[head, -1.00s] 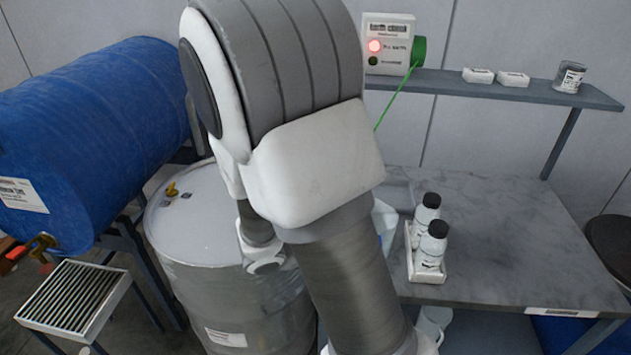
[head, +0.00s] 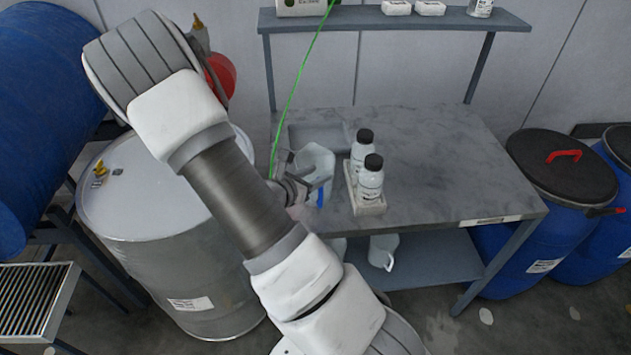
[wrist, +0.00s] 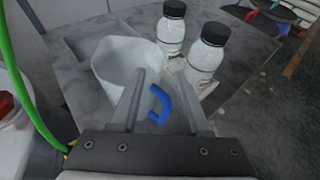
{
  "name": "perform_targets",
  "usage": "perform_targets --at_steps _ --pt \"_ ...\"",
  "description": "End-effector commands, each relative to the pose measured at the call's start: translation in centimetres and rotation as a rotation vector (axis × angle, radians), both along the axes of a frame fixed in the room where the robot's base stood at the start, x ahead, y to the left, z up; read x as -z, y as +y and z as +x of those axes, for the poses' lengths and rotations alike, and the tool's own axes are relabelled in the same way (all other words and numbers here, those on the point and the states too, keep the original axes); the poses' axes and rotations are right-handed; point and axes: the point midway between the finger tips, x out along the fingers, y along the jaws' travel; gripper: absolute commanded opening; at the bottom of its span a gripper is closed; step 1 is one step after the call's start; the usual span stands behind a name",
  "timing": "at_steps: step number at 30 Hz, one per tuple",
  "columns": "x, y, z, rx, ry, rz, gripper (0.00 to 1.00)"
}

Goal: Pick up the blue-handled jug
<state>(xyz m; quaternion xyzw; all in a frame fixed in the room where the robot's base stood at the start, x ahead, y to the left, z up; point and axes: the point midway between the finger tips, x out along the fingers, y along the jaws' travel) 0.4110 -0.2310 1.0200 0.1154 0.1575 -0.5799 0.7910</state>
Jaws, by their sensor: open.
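The blue-handled jug (head: 318,165) is a translucent white jug on the grey table, left of two bottles. Its blue handle (wrist: 158,104) shows in the wrist view, with the white jug body (wrist: 118,62) beyond it. My gripper (wrist: 170,88) is open, and the blue handle appears between its two fingers. I cannot tell whether the fingers touch the handle. In the head view my gripper (head: 300,190) is at the jug's near left side, partly hidden by my arm.
A green cable (head: 297,85) hangs down close to my gripper. A grey drum (head: 165,255) stands left of the table (head: 450,160). Another white jug (head: 383,250) sits on the lower shelf.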

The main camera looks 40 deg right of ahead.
Motion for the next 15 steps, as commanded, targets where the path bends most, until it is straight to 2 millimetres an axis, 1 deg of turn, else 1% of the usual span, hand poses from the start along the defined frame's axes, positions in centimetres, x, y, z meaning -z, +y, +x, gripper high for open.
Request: perform_targets --at_steps 5,12,15 --pt "0.4 -1.1 0.3 0.002 0.002 -0.002 0.46" --pt "1.9 -4.4 1.3 0.003 0.001 -0.001 0.46" --pt "2.3 -5.3 1.5 0.002 0.002 -0.001 0.46"
